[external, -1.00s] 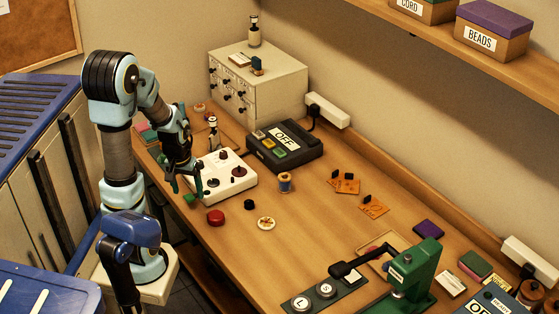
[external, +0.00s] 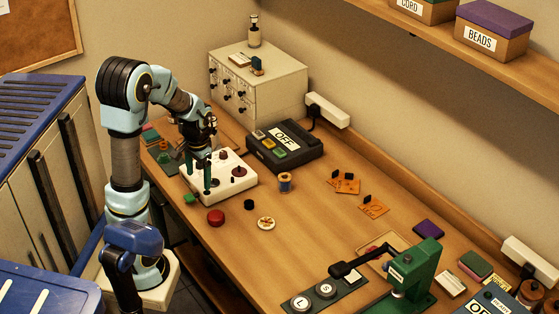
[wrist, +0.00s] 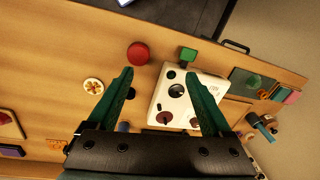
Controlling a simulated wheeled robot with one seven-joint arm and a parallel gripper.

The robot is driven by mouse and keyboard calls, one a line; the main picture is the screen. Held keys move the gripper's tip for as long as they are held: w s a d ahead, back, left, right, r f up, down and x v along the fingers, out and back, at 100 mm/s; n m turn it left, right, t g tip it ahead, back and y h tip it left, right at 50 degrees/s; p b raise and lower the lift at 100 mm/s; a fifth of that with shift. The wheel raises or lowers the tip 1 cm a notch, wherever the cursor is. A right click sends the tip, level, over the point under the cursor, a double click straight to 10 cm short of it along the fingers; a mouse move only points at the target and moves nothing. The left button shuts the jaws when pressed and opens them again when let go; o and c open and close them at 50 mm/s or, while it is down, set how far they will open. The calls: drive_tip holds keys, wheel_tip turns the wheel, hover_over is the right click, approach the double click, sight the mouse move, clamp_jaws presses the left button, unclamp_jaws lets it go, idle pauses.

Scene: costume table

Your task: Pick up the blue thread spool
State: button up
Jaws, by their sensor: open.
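The blue thread spool (external: 285,183) stands upright on the table, right of the white control box (external: 247,184), with light wooden-looking ends. In the wrist view a small bluish patch that looks like the spool (wrist: 123,127) shows just above the gripper's palm, mostly hidden. My gripper (external: 198,178) is open and empty, its green fingers pointing down over the left part of the white box. It also shows in the wrist view (wrist: 159,73), fingers spread. The spool is apart from my gripper, to its right in the external view.
A red button (external: 216,217), a black knob (external: 249,204) and a pale round piece (external: 266,223) lie in front of the spool. A dark OFF box (external: 285,146) stands behind it. A green press (external: 409,273) is at front right. Table around the spool is fairly clear.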

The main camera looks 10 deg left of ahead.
drive_tip(key=w+d+f+m+t+y+b, duration=0.3)
drive_tip(key=w+d+f+m+y+b, duration=0.2)
drive_tip(key=w+d+m, duration=0.55)
drive_tip(key=w+d+r+m+t+y+b, duration=0.1)
drive_tip(key=d+r+m+t+b, duration=0.2)
drive_tip(key=d+m, duration=0.35)
drive_tip(key=w+d+r+m+t+y+b, duration=0.1)
drive_tip(key=w+d+r+m+t, duration=0.1)
drive_tip(key=d+r+m+t, duration=0.45)
drive_tip(key=n+g, duration=0.1)
drive_tip(key=g, duration=0.2)
approach(286, 184)
drive_tip(key=shift+t, duration=0.25)
drive_tip(key=x, duration=0.4)
drive_tip(key=shift+a+f+p, duration=0.1)
drive_tip(key=shift+a+p, duration=0.15)
drive_tip(key=shift+p, duration=0.1)
drive_tip(key=p+x, duration=0.1)
drive_tip(key=x, duration=0.3)
drive_tip(key=shift+w+a+f, duration=0.1)
drive_tip(key=shift+w+f, duration=0.1)
drive_tip(key=shift+w, duration=0.1)
drive_tip(key=shift+d+p+x, duration=0.2)
drive_tip(key=shift+p+x, duration=0.8)
drive_tip(key=shift+x, duration=2.05)
drive_tip(key=shift+w+f, duration=0.1)
